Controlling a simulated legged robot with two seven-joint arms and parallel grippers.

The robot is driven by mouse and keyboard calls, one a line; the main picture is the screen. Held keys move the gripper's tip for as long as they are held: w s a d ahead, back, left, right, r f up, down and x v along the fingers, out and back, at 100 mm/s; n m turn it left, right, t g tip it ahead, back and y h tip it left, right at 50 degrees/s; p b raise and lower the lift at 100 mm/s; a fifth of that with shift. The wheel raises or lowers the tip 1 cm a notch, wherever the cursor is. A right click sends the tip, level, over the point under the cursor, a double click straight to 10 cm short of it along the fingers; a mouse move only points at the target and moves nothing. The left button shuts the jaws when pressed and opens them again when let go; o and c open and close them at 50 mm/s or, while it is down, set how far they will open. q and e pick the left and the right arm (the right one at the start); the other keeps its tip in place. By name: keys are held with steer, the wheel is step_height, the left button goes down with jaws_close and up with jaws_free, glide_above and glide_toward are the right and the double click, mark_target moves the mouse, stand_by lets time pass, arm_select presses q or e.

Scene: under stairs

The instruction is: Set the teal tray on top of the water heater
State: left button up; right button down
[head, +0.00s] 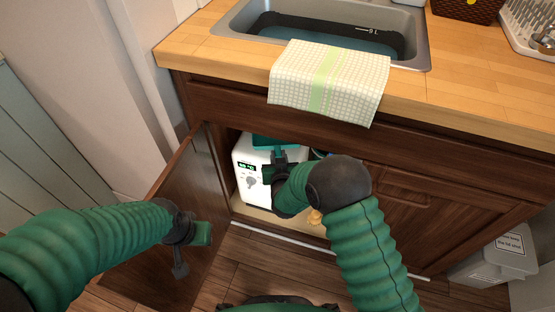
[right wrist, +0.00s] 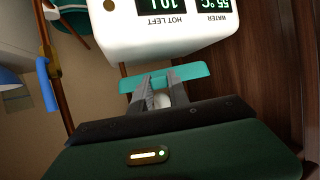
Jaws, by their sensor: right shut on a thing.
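The teal tray (head: 277,141) is at the top of the white water heater (head: 248,187) inside the open sink cabinet. I cannot tell whether the tray rests on the heater or is held just above it. My right gripper (head: 277,172) is in front of the heater. The right wrist view shows its grey fingers (right wrist: 163,93) shut on the edge of the tray (right wrist: 192,73), beside the inverted heater (right wrist: 170,40) with its lit display. Most of the tray is hidden by the cabinet and my arm. My left gripper (head: 183,255) hangs empty by the open cabinet door; its finger gap is unclear.
The cabinet door (head: 175,210) stands open on the left. The counter front (head: 225,110) overhangs the opening, with a checked towel (head: 325,82) over its edge. A grey bin (head: 490,258) stands at right.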

steer(key=shift+w+a+f, duration=0.15)
steer(key=shift+w, duration=1)
steer(key=f+b, duration=0.3)
steer(key=shift+w+f, duration=0.25)
steer(key=shift+f, duration=0.1)
steer(key=shift+r, duration=0.2)
steer(key=c, duration=1.3)
jaws_free()
steer(key=shift+f, duration=0.1)
steer(key=shift+o, duration=0.2)
